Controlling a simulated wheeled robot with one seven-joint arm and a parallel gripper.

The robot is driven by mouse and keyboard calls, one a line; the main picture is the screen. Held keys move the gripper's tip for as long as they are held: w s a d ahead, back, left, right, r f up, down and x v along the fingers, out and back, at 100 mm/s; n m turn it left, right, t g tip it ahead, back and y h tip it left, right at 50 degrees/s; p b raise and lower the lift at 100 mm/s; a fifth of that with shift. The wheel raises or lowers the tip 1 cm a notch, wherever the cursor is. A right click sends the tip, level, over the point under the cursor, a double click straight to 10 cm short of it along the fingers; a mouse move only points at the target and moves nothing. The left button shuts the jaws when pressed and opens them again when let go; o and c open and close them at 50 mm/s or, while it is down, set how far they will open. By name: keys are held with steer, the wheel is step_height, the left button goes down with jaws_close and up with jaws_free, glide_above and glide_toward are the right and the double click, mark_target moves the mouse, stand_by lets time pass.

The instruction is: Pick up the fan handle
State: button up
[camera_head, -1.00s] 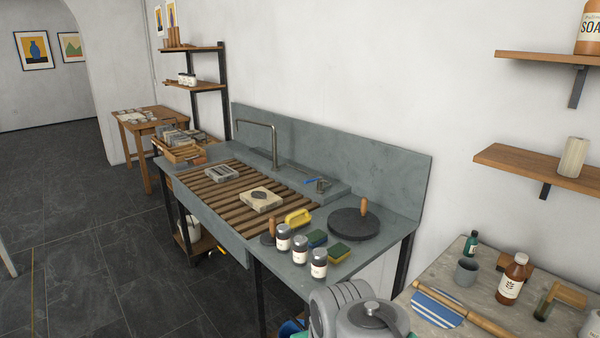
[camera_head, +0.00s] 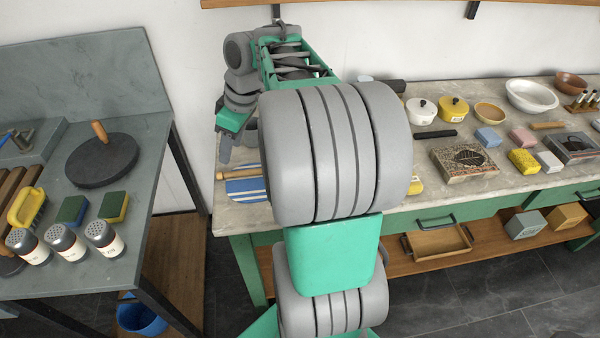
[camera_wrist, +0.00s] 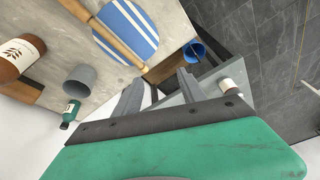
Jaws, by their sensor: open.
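The fan has a round blue-and-white striped face (camera_head: 247,188) and a long wooden handle (camera_head: 228,173). It lies on the stone-topped workbench at its left end, partly hidden by my arm. In the wrist view, the striped face (camera_wrist: 133,25) is at the top, and the handle (camera_wrist: 112,38) runs down past it toward my fingers. My gripper (camera_wrist: 160,78) is open and empty, with the handle's end near its left fingertip. In the head view, my gripper (camera_head: 232,150) shows partly behind my arm, at the workbench's left end.
A brown bottle (camera_wrist: 18,58), grey cup (camera_wrist: 80,80) and small green bottle (camera_wrist: 70,112) stand near the fan. A blue bucket (camera_head: 142,315) is below, left of the workbench. The sink counter (camera_head: 130,215) holds shakers and sponges. A carved block (camera_head: 465,161) sits farther right.

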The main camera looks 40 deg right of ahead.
steer(key=s+d+f+n+b, duration=0.1)
steer(key=d+f, duration=0.2)
steer(key=d, duration=0.4)
steer(key=s+d+f+n+y+b, duration=0.1)
steer(key=d+f+n, duration=0.1)
steer(key=d, duration=0.5)
steer(key=s+d+f+n+b, duration=0.1)
steer(key=s+d+f, duration=0.1)
steer(key=d+f, duration=0.2)
steer(key=shift+d+f+n+y, duration=0.15)
steer(key=shift+d+n, duration=0.05)
steer(key=shift+d, duration=0.55)
steer(key=shift+d+f+n+y, duration=0.15)
steer(key=shift+d+n, duration=0.05)
steer(key=shift+d, duration=0.5)
steer(key=b+x, duration=0.1)
steer(key=x, duration=0.1)
steer(key=b+x, duration=0.1)
steer(key=x, duration=0.4)
steer(key=shift+s+d+f+b, duration=0.2)
steer(key=shift+s+d+b, duration=0.1)
steer(key=shift+b, duration=0.1)
steer(key=shift+w+a+f, duration=0.1)
steer(key=shift+f, duration=0.2)
steer(key=shift+f, duration=0.1)
steer(key=shift+c, duration=0.2)
jaws_close()
